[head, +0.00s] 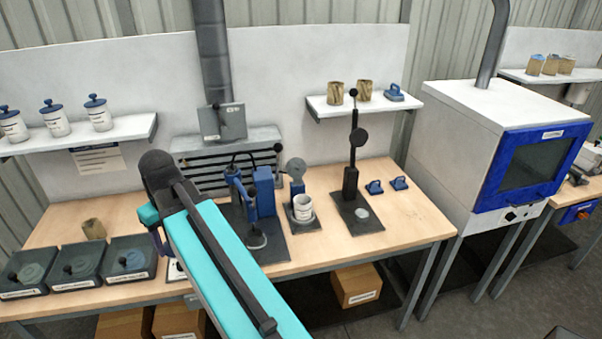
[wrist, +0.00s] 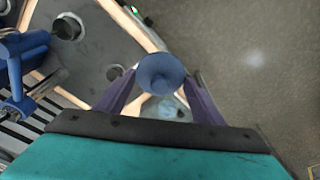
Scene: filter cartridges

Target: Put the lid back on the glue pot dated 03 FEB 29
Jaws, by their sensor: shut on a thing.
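My gripper (wrist: 160,80) is shut on a blue round lid (wrist: 161,70) with a knob-like top, seen from above between the two fingers in the wrist view. In the head view my arm hides most of the gripper and the lid. An open white pot (head: 302,208) without a lid stands on a dark stand on the bench, right of the blue press. Three white pots with blue lids (head: 98,112) stand on the left shelf. The dates on the pots are too small to read.
Three dark bins (head: 75,268) stand at the bench's left front, near a brown cartridge (head: 93,229). A blue press (head: 262,190) and a tall black stand (head: 351,180) rise from the bench. A white oven (head: 480,130) stands to the right.

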